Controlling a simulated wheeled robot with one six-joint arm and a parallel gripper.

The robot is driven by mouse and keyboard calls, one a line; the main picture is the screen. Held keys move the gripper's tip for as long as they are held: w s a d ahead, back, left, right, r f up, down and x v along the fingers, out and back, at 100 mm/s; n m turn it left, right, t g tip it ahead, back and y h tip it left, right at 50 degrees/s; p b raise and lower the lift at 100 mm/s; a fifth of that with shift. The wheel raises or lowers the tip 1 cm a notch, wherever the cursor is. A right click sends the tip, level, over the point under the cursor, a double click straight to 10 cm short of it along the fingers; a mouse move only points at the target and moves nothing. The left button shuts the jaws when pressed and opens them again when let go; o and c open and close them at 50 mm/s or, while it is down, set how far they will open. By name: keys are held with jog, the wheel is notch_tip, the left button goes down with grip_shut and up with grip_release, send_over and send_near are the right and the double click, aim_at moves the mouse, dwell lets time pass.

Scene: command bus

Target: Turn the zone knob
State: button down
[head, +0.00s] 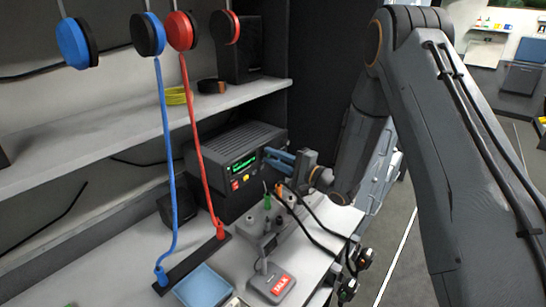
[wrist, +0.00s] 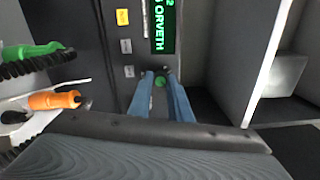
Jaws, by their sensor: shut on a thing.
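A dark radio unit (head: 232,150) with a green lit display (head: 243,163) stands on the counter under the shelf. In the wrist view its display (wrist: 163,25) shows part of the text "ORVETH". My gripper (head: 270,156) has two blue fingers at the right end of the radio's front. In the wrist view my gripper (wrist: 160,77) is closed around a small dark knob with a green spot (wrist: 160,82) on the radio face, beside the display. In the head view my fingers hide the knob.
Red and blue cords hang from headsets (head: 180,30) left of the radio. A grey box with green and orange plugs (head: 264,222), a TALK pad (head: 273,283) and a blue tray (head: 203,288) sit on the counter. The shelf edge (head: 150,128) is above.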

jog(key=shift+m, duration=1.6)
jog(key=c, duration=1.6)
grip_release()
jog(key=shift+c, duration=0.2)
jog(key=b+v, duration=0.2)
jog(key=v, duration=0.6)
jog(key=shift+w, duration=0.1)
